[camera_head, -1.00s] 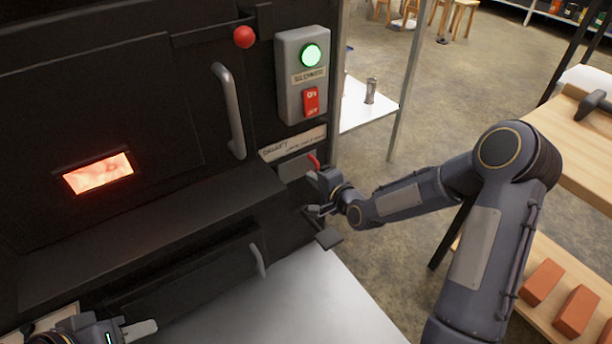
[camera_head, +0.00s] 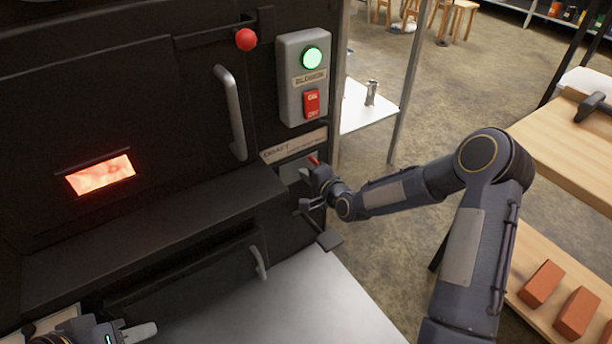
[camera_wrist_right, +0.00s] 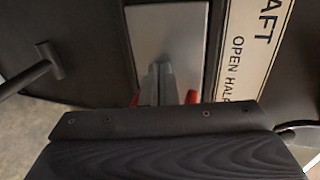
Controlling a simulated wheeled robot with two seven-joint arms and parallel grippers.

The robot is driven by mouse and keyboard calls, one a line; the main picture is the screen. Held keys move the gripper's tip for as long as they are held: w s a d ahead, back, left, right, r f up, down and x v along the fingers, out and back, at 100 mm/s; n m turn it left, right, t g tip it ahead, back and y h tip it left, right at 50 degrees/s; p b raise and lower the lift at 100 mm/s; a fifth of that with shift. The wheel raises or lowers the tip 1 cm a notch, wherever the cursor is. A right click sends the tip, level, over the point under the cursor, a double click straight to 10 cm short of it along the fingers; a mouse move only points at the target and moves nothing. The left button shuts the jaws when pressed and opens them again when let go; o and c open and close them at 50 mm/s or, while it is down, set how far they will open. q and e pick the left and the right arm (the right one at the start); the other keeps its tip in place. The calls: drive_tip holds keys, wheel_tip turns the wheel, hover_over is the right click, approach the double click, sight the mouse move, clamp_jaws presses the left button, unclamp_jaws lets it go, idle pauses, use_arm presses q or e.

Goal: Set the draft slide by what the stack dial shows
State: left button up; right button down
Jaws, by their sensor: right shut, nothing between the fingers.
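The draft slide (camera_head: 294,170) is a pale metal plate under the draft label (camera_head: 292,145), low on the right of the black evaporator front. Its red handle (camera_head: 313,160) is partly hidden by my right gripper (camera_head: 312,190). In the right wrist view, the closed fingers of my right gripper (camera_wrist_right: 157,78) lie over the plate (camera_wrist_right: 165,30), with red handle parts (camera_wrist_right: 192,97) showing on both sides of them. They grip nothing; contact with the handle is unclear. My left gripper (camera_head: 135,332) is at the bottom left, partly cut off. The stack dial is not in view.
A blower switch box (camera_head: 303,78) with a green light is above the slide. A door handle (camera_head: 231,112) and a red ball knob (camera_head: 246,40) stick out nearby. A glowing window (camera_head: 100,174) is at left. A wooden shelf unit (camera_head: 565,150) with bricks stands at right.

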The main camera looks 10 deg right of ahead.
drive_tip(key=d, duration=0.1)
drive_tip(key=w+d, duration=0.1)
drive_tip(key=d, duration=0.2)
drive_tip(key=shift+w, duration=0.4)
idle(0.4)
drive_tip(key=shift+s+a, duration=0.2)
drive_tip(key=shift+a, duration=0.2)
drive_tip(key=shift+s+a+r, duration=0.1)
drive_tip(key=shift+s, duration=0.2)
drive_tip(key=p+v, duration=0.1)
drive_tip(key=v, duration=0.7)
drive_tip(key=shift+s+f+p, duration=0.3)
drive_tip(key=shift+s+p, duration=0.1)
drive_tip(key=shift+s, duration=0.05)
